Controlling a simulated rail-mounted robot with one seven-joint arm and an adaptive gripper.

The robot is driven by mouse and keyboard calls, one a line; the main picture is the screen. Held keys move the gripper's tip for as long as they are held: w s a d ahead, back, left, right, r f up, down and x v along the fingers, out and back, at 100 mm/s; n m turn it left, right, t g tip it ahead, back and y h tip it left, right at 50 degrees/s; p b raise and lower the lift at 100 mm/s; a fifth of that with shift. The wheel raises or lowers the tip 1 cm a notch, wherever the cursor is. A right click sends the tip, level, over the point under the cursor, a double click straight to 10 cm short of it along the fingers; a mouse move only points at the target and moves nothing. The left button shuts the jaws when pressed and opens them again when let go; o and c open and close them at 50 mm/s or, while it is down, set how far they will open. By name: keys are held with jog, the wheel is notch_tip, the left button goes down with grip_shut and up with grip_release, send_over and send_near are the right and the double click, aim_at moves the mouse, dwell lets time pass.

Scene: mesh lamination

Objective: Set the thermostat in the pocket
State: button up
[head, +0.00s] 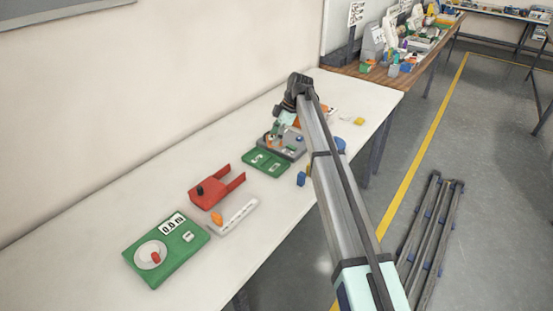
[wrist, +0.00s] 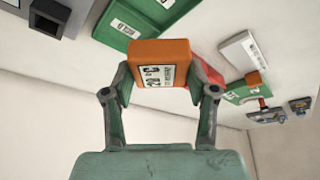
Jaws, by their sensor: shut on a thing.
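My gripper (wrist: 160,78) is shut on an orange box (wrist: 158,50) with a white printed label, apparently the thermostat. The fingers press its two opposite sides, and it is clear of the table in the wrist view. A green tray (wrist: 118,35) with labelled compartments lies beyond the box; it also shows in the head view (head: 266,161). A grey block with a dark square opening (wrist: 47,18) is at the upper left of the wrist view. I cannot tell which recess is the pocket. In the head view my arm partly hides the gripper area near the grey fixture (head: 293,146).
A red forked fixture (head: 209,191), a white strip (head: 236,216) with an orange piece, and a green scale (head: 184,262) stand along the white table (head: 105,222). A small blue block (head: 301,179) lies near the front edge. A yellow piece (head: 359,121) lies behind my arm.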

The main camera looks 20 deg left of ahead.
aim_at(272, 168)
notch_tip(272, 168, down, 12)
jog(key=p, duration=0.3)
dwell(0.3)
jog(key=shift+f, duration=0.15)
jog(key=o, duration=1.3)
jog(key=shift+o, duration=0.2)
jog(key=b+v, duration=0.4)
jog(key=v, duration=0.8)
jog(key=shift+r, duration=0.2)
